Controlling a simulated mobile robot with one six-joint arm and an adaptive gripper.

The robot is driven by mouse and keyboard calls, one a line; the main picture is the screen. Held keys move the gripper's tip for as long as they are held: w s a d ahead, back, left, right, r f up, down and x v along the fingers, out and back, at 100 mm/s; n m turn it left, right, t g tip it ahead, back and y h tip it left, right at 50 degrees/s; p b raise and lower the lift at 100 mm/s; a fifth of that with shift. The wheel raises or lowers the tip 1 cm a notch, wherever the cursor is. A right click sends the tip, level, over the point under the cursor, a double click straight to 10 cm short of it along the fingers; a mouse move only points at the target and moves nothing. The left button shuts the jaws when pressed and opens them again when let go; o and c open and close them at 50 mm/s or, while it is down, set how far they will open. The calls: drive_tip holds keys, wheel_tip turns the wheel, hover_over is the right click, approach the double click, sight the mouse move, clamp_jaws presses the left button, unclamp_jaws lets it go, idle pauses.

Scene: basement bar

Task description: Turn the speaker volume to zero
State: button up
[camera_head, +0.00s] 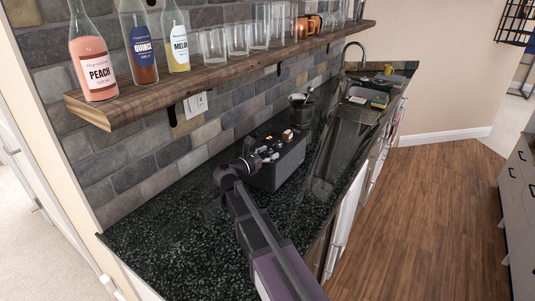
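The speaker (285,167) is a dark box on the black speckled counter, near the tiled wall. Its top carries several small knobs or fittings, and a copper-coloured one (287,135) stands out near the far end. Which one sets the volume is too small to tell. My gripper (264,156) is at the near left edge of the speaker's top, close to the knobs. I cannot tell whether it touches one. My arm hides part of the speaker's near left side, and the fingers are too small to read as open or shut.
A wooden shelf (225,72) with bottles and glasses hangs above the counter (160,237). A dark bucket (301,108) stands behind the speaker. The near left counter is clear.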

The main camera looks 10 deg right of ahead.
clamp_jaws()
drive_tip(key=shift+a, duration=0.25)
drive_tip(key=shift+d, duration=0.2)
